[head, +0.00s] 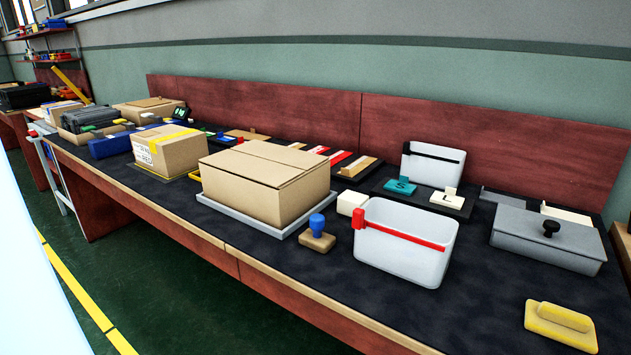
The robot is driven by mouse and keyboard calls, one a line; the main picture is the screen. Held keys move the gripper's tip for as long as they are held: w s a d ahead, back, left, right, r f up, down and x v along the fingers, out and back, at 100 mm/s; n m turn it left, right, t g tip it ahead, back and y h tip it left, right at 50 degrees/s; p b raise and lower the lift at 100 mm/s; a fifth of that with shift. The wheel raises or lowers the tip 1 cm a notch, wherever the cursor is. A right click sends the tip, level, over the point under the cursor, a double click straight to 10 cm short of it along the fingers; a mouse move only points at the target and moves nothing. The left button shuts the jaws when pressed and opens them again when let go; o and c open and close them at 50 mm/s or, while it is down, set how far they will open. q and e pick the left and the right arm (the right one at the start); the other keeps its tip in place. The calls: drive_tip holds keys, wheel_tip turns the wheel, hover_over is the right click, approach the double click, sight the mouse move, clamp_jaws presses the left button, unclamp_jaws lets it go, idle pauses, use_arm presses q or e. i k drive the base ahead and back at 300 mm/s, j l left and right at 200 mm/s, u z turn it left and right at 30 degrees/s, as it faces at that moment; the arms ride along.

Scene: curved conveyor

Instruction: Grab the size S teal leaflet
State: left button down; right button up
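A teal leaflet (400,187) marked with a white S lies on a dark holder (376,190) toward the back of the table. A small tab stands up from it. A cream leaflet (447,200) marked L lies just right of it. The front white bin stands nearer the camera, and the rear white bin is behind the leaflets. Neither of my grippers shows in the head view.
A front white bin (390,260) with a red bar and a rear white bin (420,170) with a black bar flank the leaflets. A large cardboard box (260,185), blue-knobbed stamp (317,235), grey lidded box (545,240) and yellow block (560,322) stand nearby.

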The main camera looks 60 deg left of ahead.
sight(401, 187)
drive_tip(key=u, duration=1.2)
drive_tip(key=k+j+u, duration=0.15)
drive_tip(key=u, duration=0.2)
